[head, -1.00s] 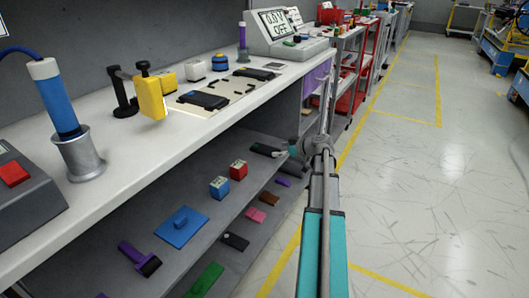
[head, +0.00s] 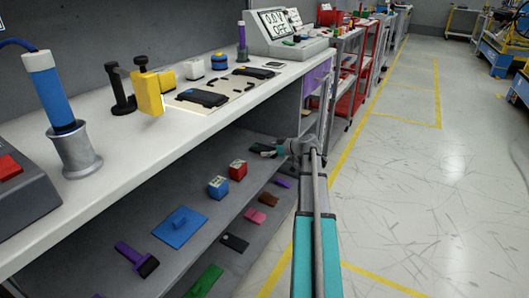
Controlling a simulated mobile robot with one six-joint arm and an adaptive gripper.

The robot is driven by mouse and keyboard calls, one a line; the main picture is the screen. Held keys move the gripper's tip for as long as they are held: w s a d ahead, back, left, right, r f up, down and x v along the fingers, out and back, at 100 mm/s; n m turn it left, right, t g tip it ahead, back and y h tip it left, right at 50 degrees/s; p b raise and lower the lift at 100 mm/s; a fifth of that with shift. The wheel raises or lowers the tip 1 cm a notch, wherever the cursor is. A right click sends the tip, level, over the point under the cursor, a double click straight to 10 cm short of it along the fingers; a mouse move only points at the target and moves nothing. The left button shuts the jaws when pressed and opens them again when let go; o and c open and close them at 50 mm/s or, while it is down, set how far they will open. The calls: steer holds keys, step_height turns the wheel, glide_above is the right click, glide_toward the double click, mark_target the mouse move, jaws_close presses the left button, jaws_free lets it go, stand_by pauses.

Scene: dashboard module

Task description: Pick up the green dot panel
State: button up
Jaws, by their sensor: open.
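My gripper (head: 262,149) is small and dark at the end of my arm, over the far part of the lower shelf. It is open, well beyond and to the right of the green panel, and apart from it. Its fingertips are too small to see clearly.
Floor at right is open.

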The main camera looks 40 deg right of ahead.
mark_target(269, 150)
stand_by(0.3)
steer(key=c, duration=1)
steer(key=shift+o, duration=0.2)
steer(key=shift+r, duration=0.2)
step_height(269, 150, up, 3)
steer(key=p, duration=0.3)
steer(key=s+d+r+p, duration=0.2)
steer(key=s+r+p, duration=0.7)
steer(key=s, duration=0.4)
steer(key=shift+s+d+r+p, duration=0.3)
steer(key=shift+s+d+p, duration=0.1)
steer(key=shift+p, duration=0.1)
